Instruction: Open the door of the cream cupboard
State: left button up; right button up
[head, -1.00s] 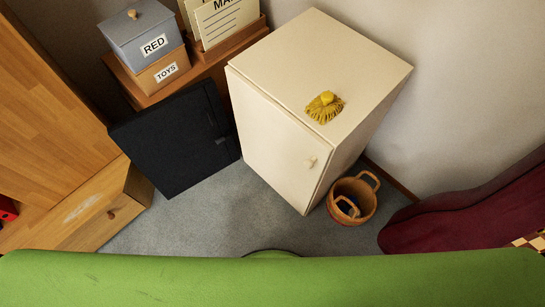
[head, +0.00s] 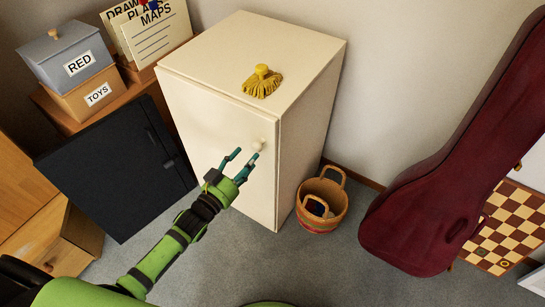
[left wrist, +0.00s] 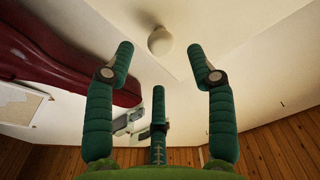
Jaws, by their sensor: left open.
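The cream cupboard (head: 215,115) stands against the wall, and its door looks shut. Its round cream knob (head: 258,145) sits near the door's right edge. My left gripper (head: 246,157) is in front of the door, open and empty, with its fingertips just short of the knob in the head view. In the left wrist view the knob (left wrist: 160,41) shows ahead, between and beyond the tips of the open fingers (left wrist: 160,60). I cannot tell whether any finger touches the door. My right gripper is not in view.
A wicker basket (head: 322,203) stands at the cupboard's right foot. A dark red instrument case (head: 430,190) leans farther right. A black cabinet (head: 115,175) stands to the left. Grey carpet (head: 235,245) is free in front.

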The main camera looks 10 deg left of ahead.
aim_at(254, 150)
pick_arm(q)
jog(key=x, duration=0.5)
jog(key=shift+w+a, duration=0.15)
jog(key=shift+w, duration=0.35)
jog(key=shift+f, duration=0.1)
jog(key=shift+c, duration=0.8)
grip_shut()
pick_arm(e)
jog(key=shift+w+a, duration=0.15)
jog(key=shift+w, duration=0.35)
